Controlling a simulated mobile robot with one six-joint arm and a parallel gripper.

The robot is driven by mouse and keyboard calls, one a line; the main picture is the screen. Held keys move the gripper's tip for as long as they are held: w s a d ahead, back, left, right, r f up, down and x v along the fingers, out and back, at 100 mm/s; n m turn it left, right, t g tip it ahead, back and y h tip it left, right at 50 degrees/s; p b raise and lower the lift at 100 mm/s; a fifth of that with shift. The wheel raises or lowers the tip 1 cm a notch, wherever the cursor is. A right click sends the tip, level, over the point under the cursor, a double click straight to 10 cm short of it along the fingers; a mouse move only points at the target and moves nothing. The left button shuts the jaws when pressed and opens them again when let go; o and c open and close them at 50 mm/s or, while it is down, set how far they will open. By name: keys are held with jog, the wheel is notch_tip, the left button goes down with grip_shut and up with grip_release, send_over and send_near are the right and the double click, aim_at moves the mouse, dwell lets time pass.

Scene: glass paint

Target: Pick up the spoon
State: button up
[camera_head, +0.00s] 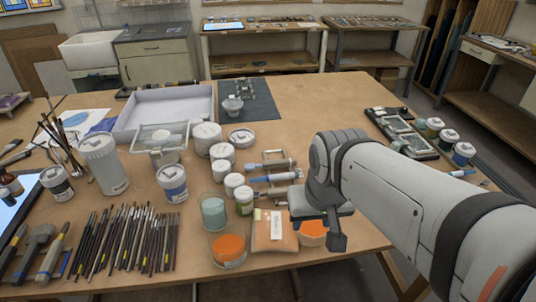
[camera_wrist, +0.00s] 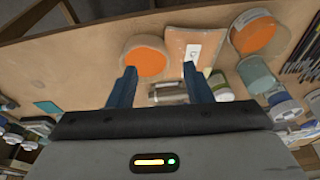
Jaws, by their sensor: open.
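I cannot pick out a spoon for certain in either view. In the wrist view my gripper (camera_wrist: 160,72) shows two blue fingers standing apart, with nothing clasped between them. A shiny metal cylinder (camera_wrist: 168,92) lies on the table, seen between the fingers. Beyond the fingertips are an orange-filled jar (camera_wrist: 146,60) and an orange packet with a white label (camera_wrist: 189,46). In the head view my arm's end is above the right-front part of the table and hides part of the surface; the fingers are not clear there.
The wooden table (camera_head: 330,105) holds several paintbrushes (camera_head: 125,240), white jars (camera_head: 207,137), syringe-like tools (camera_head: 272,178), an orange packet (camera_head: 274,230) and orange jars (camera_head: 228,250) close together. A pale tray (camera_head: 165,108) and dark mat (camera_head: 250,98) lie behind. The table's back right is mostly clear.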

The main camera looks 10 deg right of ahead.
jog(key=w+a+m+g+b, duration=0.1)
jog(key=w+m+g+b, duration=0.1)
jog(key=w+m, duration=0.7)
jog(key=m+g+b, duration=0.1)
jog(key=m, duration=0.7)
send_near(282, 189)
jog(key=shift+s+a+f, duration=0.25)
jog(key=shift+a+f, duration=0.1)
jog(key=shift+a, duration=0.05)
jog(key=shift+w+f, duration=0.2)
jog(key=shift+w, duration=0.05)
jog(key=shift+f, duration=0.3)
jog(key=f, duration=0.4)
jog(key=d+f, duration=0.1)
jog(key=f, duration=0.2)
jog(key=shift+p, duration=0.3)
jog(key=shift+c, duration=0.2)
grip_shut()
